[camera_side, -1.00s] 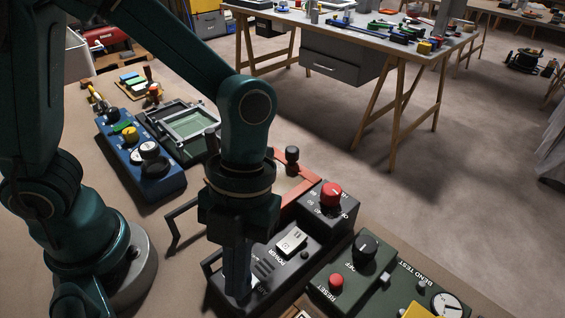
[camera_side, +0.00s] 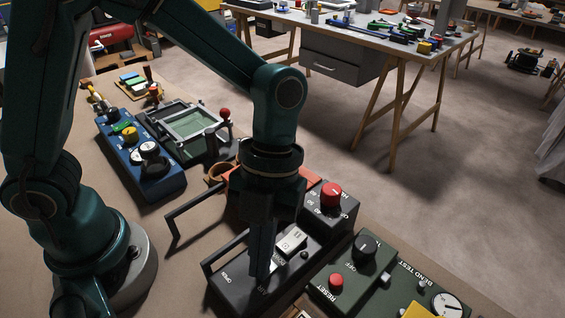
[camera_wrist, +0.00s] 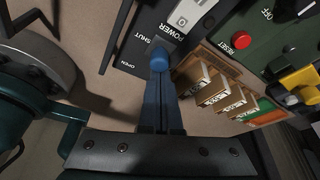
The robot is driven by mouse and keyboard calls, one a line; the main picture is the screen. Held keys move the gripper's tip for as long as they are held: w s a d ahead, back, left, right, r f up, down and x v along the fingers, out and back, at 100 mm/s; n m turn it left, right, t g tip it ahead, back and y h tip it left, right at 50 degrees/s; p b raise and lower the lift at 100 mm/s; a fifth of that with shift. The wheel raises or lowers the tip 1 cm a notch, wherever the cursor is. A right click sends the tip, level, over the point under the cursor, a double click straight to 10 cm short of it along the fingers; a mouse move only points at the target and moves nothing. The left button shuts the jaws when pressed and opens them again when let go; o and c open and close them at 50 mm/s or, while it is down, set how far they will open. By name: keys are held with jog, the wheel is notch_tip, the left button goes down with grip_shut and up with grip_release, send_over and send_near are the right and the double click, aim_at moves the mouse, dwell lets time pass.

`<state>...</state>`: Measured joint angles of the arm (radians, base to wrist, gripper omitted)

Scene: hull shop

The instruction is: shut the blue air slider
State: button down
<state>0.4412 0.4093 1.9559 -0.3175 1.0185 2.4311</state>
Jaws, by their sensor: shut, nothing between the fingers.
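The blue air slider's rounded knob (camera_wrist: 159,60) shows in the wrist view at the tips of my fingers, beside the word SHUT on the black control box (camera_wrist: 132,58). In the side view my gripper (camera_side: 262,278) points down onto the front of the black box (camera_side: 232,293), near the SHUT label. The knob is hidden there behind my fingers.
A green bend-test unit (camera_side: 350,275) stands close on the right. A blue control box (camera_side: 150,172) and a framed tray (camera_side: 190,125) are at the left.

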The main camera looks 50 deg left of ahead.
jog(key=s, duration=0.1)
jog(key=s+d, duration=0.1)
jog(key=s, duration=0.1)
jog(key=shift+d, duration=0.25)
jog(key=shift+s+d+r, duration=0.15)
jog(key=shift+s+r, duration=0.05)
jog(key=shift+r, duration=0.2)
jog(key=v, duration=0.9)
jog(key=shift+r, duration=0.15)
